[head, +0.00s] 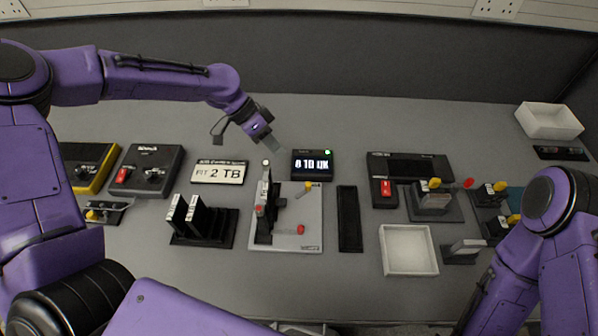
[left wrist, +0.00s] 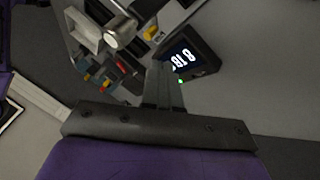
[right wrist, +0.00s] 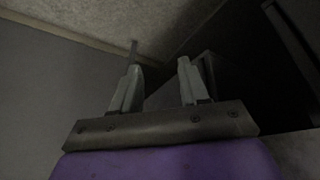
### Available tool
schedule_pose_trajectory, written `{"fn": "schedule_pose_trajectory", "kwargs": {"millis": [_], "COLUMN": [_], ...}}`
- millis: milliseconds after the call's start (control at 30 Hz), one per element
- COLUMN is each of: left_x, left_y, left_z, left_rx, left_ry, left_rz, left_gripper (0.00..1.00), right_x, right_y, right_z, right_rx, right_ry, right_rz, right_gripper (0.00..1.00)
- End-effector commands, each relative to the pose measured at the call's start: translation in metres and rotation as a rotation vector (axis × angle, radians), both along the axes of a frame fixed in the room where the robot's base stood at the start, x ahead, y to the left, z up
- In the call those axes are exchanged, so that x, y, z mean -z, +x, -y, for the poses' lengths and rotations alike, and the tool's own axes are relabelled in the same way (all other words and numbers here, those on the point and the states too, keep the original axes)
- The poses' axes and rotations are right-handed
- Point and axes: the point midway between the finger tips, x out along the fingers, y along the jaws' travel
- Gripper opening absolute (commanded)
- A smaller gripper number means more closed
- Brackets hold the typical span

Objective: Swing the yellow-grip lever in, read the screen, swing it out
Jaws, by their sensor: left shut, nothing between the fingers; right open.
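The yellow-grip lever (head: 308,187) sits at the upper right of a light grey fixture plate (head: 285,236); its yellow grip also shows in the left wrist view (left wrist: 151,33). A small black screen (head: 312,164) stands just behind the plate, lit with white characters that look like "8 10 UK"; it also shows in the left wrist view (left wrist: 186,56). My left gripper (head: 279,147) is shut and empty, left of the screen and behind the lever, apart from the lever. My right gripper (right wrist: 158,75) is open and empty in the right wrist view; the head view does not show it.
A dark upright (head: 265,205) with a pale round top and a red-knobbed lever (head: 299,230) share the plate. The table behind the screen is clear.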

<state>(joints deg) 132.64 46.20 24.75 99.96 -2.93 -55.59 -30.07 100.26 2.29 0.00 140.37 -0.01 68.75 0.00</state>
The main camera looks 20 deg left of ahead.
Motion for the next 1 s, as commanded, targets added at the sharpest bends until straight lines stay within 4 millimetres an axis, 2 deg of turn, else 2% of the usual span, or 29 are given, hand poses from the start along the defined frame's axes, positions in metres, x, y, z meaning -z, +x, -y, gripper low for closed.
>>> {"fn": "schedule_pose_trajectory", "kwargs": {"millis": [167,600,733,1000], "left_x": [0.007,0.070,0.078,0.080], "left_y": [0.000,-0.001,-0.001,-0.001], "left_z": [0.006,0.053,0.059,0.060], "left_rx": [0.002,0.000,0.001,0.001], "left_ry": [0.001,0.001,0.000,0.000], "left_rz": [-0.002,-0.003,-0.001,0.001], "left_gripper": [0.00,0.00,0.00,0.00], "right_x": [-0.002,-0.016,-0.017,-0.016], "right_y": [0.000,0.000,0.000,0.000], "right_z": [0.000,0.000,0.000,0.000], "right_rx": [0.000,0.000,0.000,0.000], "right_ry": [0.000,0.000,0.000,0.000], "right_rz": [0.000,0.000,0.000,0.000], "right_gripper": [0.44,0.44,0.44,0.44]}}
